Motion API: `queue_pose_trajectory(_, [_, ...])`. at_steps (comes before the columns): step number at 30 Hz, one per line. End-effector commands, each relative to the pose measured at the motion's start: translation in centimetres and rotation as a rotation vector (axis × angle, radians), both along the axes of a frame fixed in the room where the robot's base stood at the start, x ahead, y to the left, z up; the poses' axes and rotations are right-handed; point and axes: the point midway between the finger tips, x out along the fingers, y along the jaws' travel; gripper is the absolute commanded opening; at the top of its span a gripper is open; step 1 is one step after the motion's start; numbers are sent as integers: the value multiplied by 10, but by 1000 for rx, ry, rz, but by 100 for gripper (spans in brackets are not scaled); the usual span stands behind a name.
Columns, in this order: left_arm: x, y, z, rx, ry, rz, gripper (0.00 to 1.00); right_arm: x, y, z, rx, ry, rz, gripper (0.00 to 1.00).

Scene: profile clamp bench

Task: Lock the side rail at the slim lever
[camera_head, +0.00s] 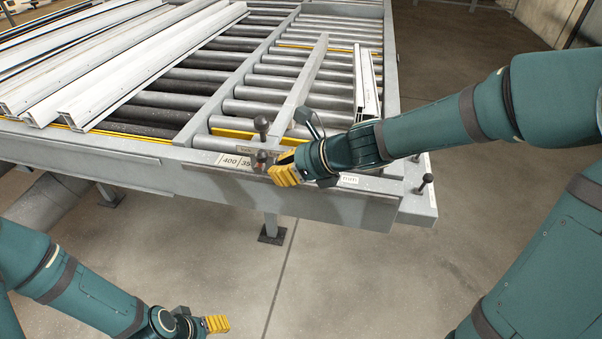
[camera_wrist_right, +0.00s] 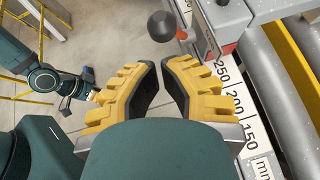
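The side rail (camera_head: 308,80), a long grey bar, lies across the rollers towards the bench's front edge. A lever with a dark round knob (camera_head: 262,123) stands up at its front end. My right gripper (camera_head: 285,172) is at the front edge, just below and right of this knob. In the right wrist view, the yellow fingers of the right gripper (camera_wrist_right: 154,78) are apart with nothing between them. A dark ball knob (camera_wrist_right: 161,26) is just beyond the tips. I cannot tell which lever is the slim one. My left gripper (camera_head: 214,324) is low, away from the bench; its opening is unclear.
White profiles (camera_head: 110,65) lie on the left rollers, and a short one (camera_head: 366,85) lies on the right. A printed scale (camera_wrist_right: 232,95) runs along the front edge. A pin with a dark knob (camera_head: 426,181) is at the right corner. The floor in front is clear.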

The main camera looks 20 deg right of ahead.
Motion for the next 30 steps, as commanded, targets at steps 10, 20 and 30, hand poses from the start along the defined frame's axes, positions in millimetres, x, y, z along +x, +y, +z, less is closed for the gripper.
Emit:
queue_pose_trajectory(10, [1,0,1,0,-1,0,63,8,8,3,1,1,-1,0])
queue_pose_trajectory(20, [1,0,5,0,-3,2,63,8,8,4,-5,5,0,0])
queue_pose_trajectory(30, [8,1,23,4,-17,13,63,9,11,7,-43,30,1,0])
